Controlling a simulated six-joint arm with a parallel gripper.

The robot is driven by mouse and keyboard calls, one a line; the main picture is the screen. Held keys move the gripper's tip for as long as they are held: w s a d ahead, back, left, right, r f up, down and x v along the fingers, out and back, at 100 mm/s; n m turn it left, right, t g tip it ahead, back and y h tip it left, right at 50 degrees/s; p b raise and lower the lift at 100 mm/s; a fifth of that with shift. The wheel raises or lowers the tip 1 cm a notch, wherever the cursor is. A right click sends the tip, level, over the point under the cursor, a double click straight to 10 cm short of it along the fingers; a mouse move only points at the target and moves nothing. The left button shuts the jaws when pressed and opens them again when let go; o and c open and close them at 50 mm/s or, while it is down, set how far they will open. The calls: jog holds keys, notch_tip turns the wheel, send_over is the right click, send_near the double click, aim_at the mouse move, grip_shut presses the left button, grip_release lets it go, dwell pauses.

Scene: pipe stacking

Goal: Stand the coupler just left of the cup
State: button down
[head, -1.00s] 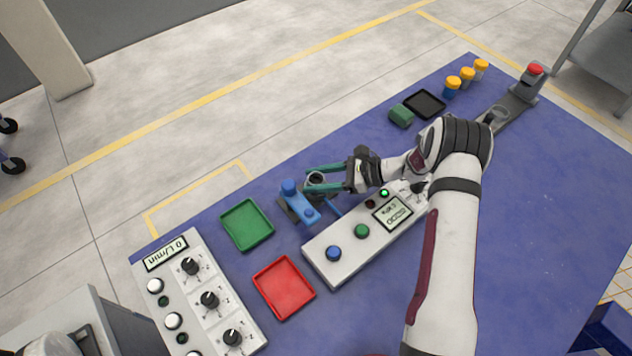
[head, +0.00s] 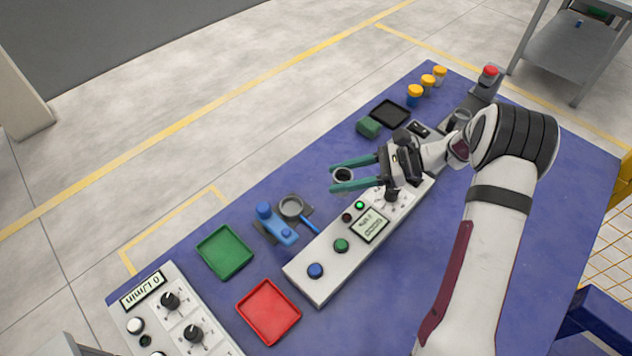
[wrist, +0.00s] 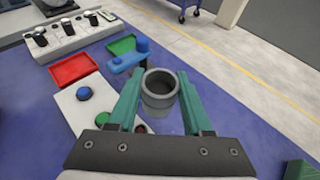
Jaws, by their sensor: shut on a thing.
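My gripper (head: 343,176) is shut on a short grey open-topped cylinder, which I take to be the coupler (head: 343,174). It is held upright above the bench, beyond the white control box. In the wrist view the coupler (wrist: 160,93) sits between the green fingers, its dark bore facing up. A grey round piece that may be the cup (head: 459,119) stands on the dark rail at the right, beside my wrist and partly hidden. Another grey ring (head: 292,206) sits at the blue clamp fixture (head: 277,224); my gripper is clear of it.
The white control box (head: 333,259) with buttons lies below my gripper. A green block (head: 368,127) and black tray (head: 389,113) stand behind it. Yellow-capped jars (head: 428,83) and a red-button post (head: 489,77) are farther right. Green (head: 225,252) and red (head: 268,311) trays lie left.

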jog(key=w+d+m+t, duration=0.4)
jog(key=w+d+t, duration=0.1)
jog(key=w, duration=0.1)
jog(key=shift+h, duration=0.5)
jog(key=x, duration=0.4)
jog(key=f+x, duration=0.1)
jog(key=x, duration=0.3)
jog(key=s+f+x, duration=0.1)
jog(key=x, duration=0.3)
jog(key=shift+d+f, duration=0.15)
jog(key=shift+f, duration=0.1)
notch_tip(320, 180, down, 4)
jog(key=shift+f, duration=0.1)
jog(key=shift+f, duration=0.1)
jog(key=shift+c, duration=1.6)
grip_release()
